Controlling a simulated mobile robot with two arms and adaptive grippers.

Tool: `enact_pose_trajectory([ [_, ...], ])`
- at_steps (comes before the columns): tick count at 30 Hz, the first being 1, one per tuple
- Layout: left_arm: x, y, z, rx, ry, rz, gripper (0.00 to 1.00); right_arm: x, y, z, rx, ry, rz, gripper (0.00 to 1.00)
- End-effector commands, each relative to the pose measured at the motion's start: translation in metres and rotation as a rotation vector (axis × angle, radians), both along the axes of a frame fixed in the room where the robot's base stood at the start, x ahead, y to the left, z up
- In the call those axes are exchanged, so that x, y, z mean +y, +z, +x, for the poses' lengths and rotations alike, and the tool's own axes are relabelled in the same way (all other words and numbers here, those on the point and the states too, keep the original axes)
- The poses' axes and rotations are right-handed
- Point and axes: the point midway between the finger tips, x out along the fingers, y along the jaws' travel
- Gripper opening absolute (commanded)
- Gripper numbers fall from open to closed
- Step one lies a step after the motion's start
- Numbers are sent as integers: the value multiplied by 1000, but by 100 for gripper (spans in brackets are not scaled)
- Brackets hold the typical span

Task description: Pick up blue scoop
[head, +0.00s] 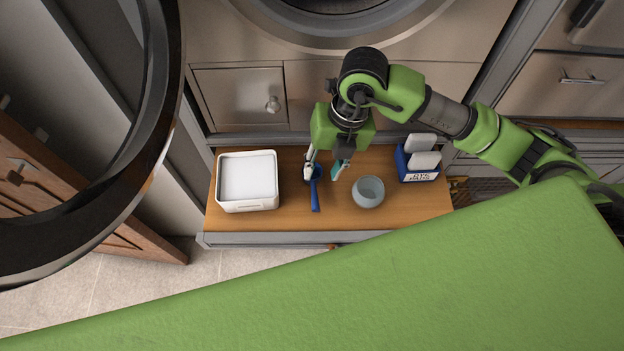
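The blue scoop (315,195) lies on the wooden bench top, with its handle pointing toward the front edge. Its upper end is partly hidden by a finger of my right gripper (325,172). My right gripper comes down over the bench with its two fingers spread apart. The left finger is at the scoop's upper end and the other is to the right of it, over bare wood. I cannot tell whether the finger touches the scoop. My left gripper is not in view.
A white bin (248,206) stands left of the scoop on the bench top (290,215). A greyish round bowl (368,193) stands to the right, close to the gripper. A blue and white box (418,160) is farther right. Cabinet drawers (240,95) rise behind the bench.

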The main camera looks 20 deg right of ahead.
Motion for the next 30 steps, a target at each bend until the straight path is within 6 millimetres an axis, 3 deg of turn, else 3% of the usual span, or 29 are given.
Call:
enact_pose_trajectory([
  [1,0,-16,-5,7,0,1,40,2,-19,0,2,0,0,32],
  [3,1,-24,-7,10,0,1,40,5,-31,0,3,1,1,32],
  [13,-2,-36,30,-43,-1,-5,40,9,-55,1,2,0,0,32],
  [20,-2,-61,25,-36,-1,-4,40,15,-89,1,1,0,1,32],
  [29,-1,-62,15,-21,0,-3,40,16,-92,2,1,0,1,32],
  [30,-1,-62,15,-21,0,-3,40,16,-92,2,1,0,1,22],
])
